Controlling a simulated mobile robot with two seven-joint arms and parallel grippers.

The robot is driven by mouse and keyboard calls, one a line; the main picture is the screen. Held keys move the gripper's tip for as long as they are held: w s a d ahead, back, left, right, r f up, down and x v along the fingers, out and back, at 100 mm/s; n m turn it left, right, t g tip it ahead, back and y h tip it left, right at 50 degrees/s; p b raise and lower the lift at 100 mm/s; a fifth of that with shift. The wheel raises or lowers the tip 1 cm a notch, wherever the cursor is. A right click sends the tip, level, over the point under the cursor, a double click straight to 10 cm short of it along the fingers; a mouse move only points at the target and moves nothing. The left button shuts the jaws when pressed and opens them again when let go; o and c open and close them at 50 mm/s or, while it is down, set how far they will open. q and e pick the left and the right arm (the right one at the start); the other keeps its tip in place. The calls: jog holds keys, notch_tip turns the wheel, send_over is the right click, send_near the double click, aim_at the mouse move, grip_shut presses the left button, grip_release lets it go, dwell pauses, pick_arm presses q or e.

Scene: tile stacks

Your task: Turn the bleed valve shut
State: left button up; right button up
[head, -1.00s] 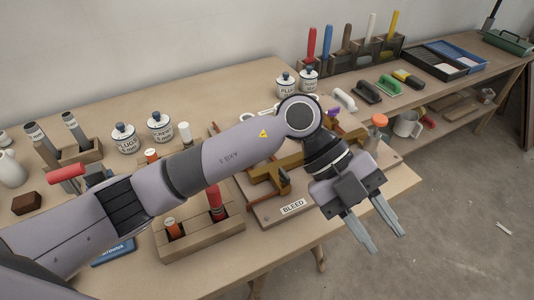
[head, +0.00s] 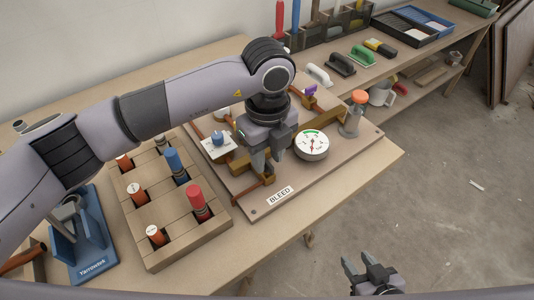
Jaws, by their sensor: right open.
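The bleed valve shows as a reddish-brown handle (head: 250,191) at the front of a wooden board (head: 232,192), beside the white BLEED label (head: 280,195). My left gripper (head: 266,170) points down over the board, its fingertips just above or at the handle. Its fingers and the hand hide part of the valve, and I cannot tell whether they touch it or how far apart they are. My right gripper (head: 368,268) is open and empty at the bottom edge, out in front of the bench.
A purple knob (head: 310,90) and a blue-knobbed plate (head: 218,143) are also on the board. A wooden block with coloured cylinders (head: 165,215) stands left. The bench's front right is clear.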

pick_arm(q)
jog(key=shift+f, duration=0.45)
grip_shut()
